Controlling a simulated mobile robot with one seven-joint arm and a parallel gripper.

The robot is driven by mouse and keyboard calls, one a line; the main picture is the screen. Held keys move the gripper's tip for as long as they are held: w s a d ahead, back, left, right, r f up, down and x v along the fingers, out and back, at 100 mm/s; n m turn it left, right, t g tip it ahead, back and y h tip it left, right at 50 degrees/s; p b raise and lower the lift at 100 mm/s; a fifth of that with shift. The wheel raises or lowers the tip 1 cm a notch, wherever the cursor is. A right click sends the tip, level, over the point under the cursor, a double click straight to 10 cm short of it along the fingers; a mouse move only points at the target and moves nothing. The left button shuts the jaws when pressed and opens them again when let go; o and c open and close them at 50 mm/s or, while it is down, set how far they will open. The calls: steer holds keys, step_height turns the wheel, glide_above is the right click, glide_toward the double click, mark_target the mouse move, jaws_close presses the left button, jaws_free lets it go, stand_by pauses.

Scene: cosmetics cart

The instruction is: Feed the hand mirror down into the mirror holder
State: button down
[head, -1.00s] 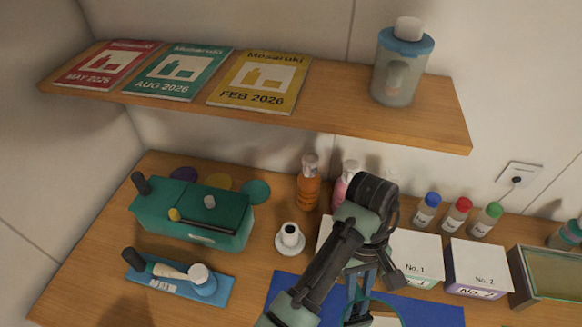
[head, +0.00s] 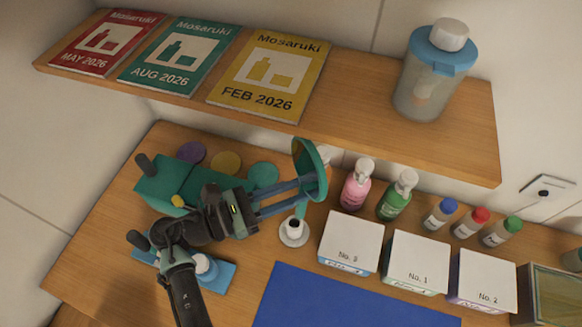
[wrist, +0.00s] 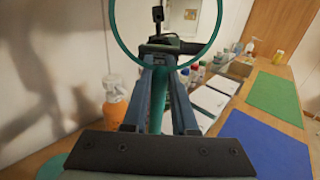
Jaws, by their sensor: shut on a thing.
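The teal hand mirror (head: 323,176) is in my gripper (head: 312,188), seen tilted in the head view with its round head up. In the wrist view its ring (wrist: 112,28) rises above my gripper (wrist: 165,62), and its teal handle (wrist: 157,100) shows between the blue fingers. My gripper is shut on the mirror. A small white cup-like stand with a dark opening (head: 294,229), which looks to be the mirror holder, stands upright on a round base. The mirror is above and close to it in the head view; the exact gap cannot be told.
A teal box (head: 160,188) and a blue tray (head: 222,276) lie left, partly behind my arm. Pink (head: 356,186) and green (head: 395,197) pump bottles stand behind numbered boxes (head: 350,240). A shelf (head: 340,125) overhangs the back. A blue mat (head: 340,300) lies clear in front.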

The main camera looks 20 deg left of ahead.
steer(key=shift+t, duration=0.5)
steer(key=f+b, duration=0.2)
steer(key=a+f+b, duration=0.1)
steer(key=b, duration=0.1)
steer(key=f+b, duration=0.2)
steer(key=shift+a+f, duration=0.25)
steer(key=shift+f, duration=0.05)
steer(key=shift+s+p, duration=0.1)
steer(key=shift+p, duration=0.35)
stand_by(0.9)
step_height(320, 180, down, 6)
steer(key=b, duration=0.4)
steer(key=shift+f+n, duration=0.15)
steer(key=shift+n, duration=0.15)
stand_by(2.6)
steer(key=c, duration=0.6)
jaws_free()
steer(key=shift+s, duration=0.1)
steer(key=shift+f, duration=0.1)
steer(key=shift+s, duration=0.1)
